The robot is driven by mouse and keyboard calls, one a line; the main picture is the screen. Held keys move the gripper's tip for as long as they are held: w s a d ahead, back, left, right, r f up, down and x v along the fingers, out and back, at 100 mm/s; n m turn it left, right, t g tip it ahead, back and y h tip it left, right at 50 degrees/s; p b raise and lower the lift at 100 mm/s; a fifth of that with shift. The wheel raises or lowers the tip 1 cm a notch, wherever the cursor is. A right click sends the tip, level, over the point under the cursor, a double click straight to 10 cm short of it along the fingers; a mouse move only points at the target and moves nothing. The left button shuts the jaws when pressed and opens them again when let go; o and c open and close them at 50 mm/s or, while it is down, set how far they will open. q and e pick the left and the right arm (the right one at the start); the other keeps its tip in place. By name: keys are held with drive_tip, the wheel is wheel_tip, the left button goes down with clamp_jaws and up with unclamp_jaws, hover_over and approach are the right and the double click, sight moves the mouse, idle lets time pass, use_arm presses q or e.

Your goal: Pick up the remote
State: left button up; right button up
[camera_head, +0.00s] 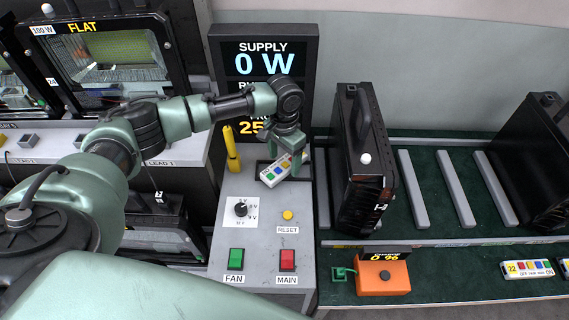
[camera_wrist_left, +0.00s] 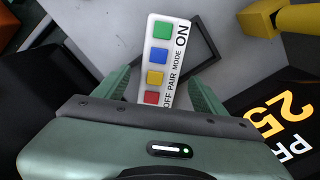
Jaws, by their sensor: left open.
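A white remote (camera_head: 275,171) with green, blue, yellow and red buttons is at the back of the grey control panel, under my left gripper (camera_head: 289,160). It also shows in the left wrist view (camera_wrist_left: 157,63), marked ON, MODE, PAIR and OFF. There its red-button end lies between the two fingers of my left gripper (camera_wrist_left: 167,95), which is open with a gap on each side. I cannot tell whether the remote rests on the panel or how far the fingers reach down past it. The fingertips are partly hidden. My right gripper is not in view.
The panel (camera_head: 262,268) carries a knob and FAN, RESET and MAIN buttons. A yellow post (camera_head: 232,150) and the SUPPLY display (camera_head: 265,45) stand close behind. A black housing (camera_head: 362,165) is to the right. Another remote (camera_head: 527,269) lies at far right.

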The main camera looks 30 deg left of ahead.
use_arm(q)
clamp_jaws()
drive_tip(key=shift+r, duration=0.1)
